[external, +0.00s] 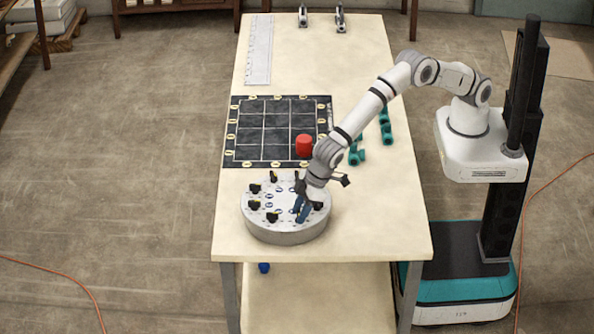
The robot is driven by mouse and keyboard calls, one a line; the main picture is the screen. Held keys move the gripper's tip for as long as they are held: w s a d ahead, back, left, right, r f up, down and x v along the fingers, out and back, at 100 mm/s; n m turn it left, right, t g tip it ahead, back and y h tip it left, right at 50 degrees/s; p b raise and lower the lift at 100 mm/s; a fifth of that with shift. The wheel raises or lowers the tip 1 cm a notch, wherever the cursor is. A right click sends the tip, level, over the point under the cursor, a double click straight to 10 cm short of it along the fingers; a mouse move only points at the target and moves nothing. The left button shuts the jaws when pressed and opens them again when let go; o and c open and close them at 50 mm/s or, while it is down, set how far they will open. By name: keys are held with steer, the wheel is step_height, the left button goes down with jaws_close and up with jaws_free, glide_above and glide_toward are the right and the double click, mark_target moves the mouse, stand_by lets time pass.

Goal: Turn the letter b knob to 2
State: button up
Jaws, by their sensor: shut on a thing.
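A round grey knob panel (285,236) stands on the near end of the table, with several black knobs with yellow marks around its top. Blue and white marks lie in its middle; the letters and numbers are too small to read. My gripper (302,216) points down at the panel's right front, its blue fingers shut on a knob there. The fingers hide most of that knob, so I cannot tell its letter or its setting. Other knobs show at the front left (272,217), left (254,206) and back (273,176).
A black grid board (245,140) with round tabs lies behind the panel. A red cylinder (304,145) stands on its right side, close to my arm. Teal pipe pieces (386,130) lie to the right. A white ruled strip (259,50) lies farther back. The table's front right is clear.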

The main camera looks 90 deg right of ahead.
steer(key=m+h+b, duration=0.1)
steer(key=m, duration=0.1)
steer(key=m+b, duration=0.1)
steer(key=m, duration=0.1)
steer(key=shift+a+f+m+h+b, duration=0.1)
steer(key=shift+a+m+h+b, duration=0.05)
steer(key=shift+m+h+b, duration=0.2)
steer(key=m+h, duration=0.1)
steer(key=m, duration=0.3)
steer(key=shift+a+h, duration=0.1)
steer(key=shift+h, duration=0.25)
steer(key=shift+m+g, duration=0.25)
steer(key=shift+g, duration=0.05)
steer(key=o, duration=0.9)
steer(key=shift+o, duration=0.2)
steer(key=v, duration=0.8)
